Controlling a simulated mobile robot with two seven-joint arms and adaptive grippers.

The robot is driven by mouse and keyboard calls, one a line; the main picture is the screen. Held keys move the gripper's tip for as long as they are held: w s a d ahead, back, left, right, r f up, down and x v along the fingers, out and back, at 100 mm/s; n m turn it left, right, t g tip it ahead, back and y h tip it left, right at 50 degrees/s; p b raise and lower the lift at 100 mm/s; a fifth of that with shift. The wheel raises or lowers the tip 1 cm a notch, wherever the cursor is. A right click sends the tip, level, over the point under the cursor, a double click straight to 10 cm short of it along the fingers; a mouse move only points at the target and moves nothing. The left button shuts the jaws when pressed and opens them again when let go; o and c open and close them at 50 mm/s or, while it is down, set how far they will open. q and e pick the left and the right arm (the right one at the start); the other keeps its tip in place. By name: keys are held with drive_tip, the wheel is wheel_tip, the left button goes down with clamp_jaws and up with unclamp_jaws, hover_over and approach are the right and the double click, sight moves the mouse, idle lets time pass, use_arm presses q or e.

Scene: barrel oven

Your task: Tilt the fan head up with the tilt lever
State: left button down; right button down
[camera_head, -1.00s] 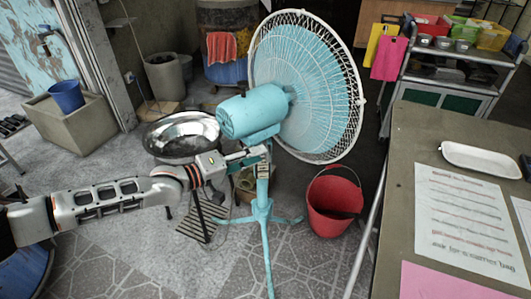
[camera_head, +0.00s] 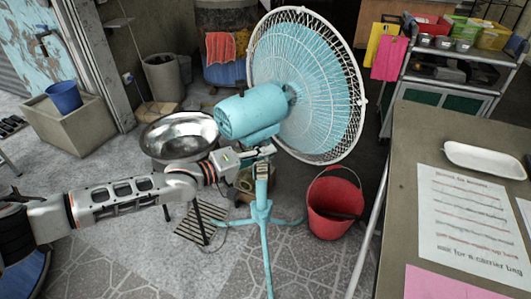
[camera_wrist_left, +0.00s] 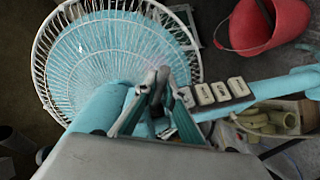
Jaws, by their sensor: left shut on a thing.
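The turquoise fan has a round white-rimmed guard (camera_head: 308,88) facing right and away, a motor housing (camera_head: 250,113) and a thin upright stand (camera_head: 262,195). My left gripper (camera_head: 262,152) is at the neck just below the motor housing. In the left wrist view, my left gripper's fingers (camera_wrist_left: 158,92) are closed together on the tilt lever, which they mostly hide. The fan guard (camera_wrist_left: 118,55) is beyond them at upper left. A row of pale buttons (camera_wrist_left: 213,93) on the stand is just right of the fingers. My right gripper is not in view.
A red bucket (camera_head: 335,206) stands right of the fan base. A metal bowl (camera_head: 180,137) is behind my left wrist. A table (camera_head: 410,135) with papers and a white tray (camera_head: 484,160) fills the right side. Patterned floor in front is clear.

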use_arm(q)
drive_tip(key=shift+f, duration=0.5)
drive_tip(key=shift+w+f+m+b, duration=0.1)
drive_tip(key=shift+f+m+b, duration=0.05)
drive_tip(key=shift+m+b, duration=0.2)
drive_tip(key=shift+r, duration=0.2)
drive_tip(key=c, duration=2.1)
unclamp_jaws()
drive_tip(key=shift+a, duration=0.1)
drive_tip(key=f+v, duration=0.1)
drive_tip(key=v, duration=0.6)
drive_tip(key=shift+s+a+r, duration=0.3)
drive_tip(key=shift+s+r, duration=0.05)
drive_tip(key=shift+r, duration=0.05)
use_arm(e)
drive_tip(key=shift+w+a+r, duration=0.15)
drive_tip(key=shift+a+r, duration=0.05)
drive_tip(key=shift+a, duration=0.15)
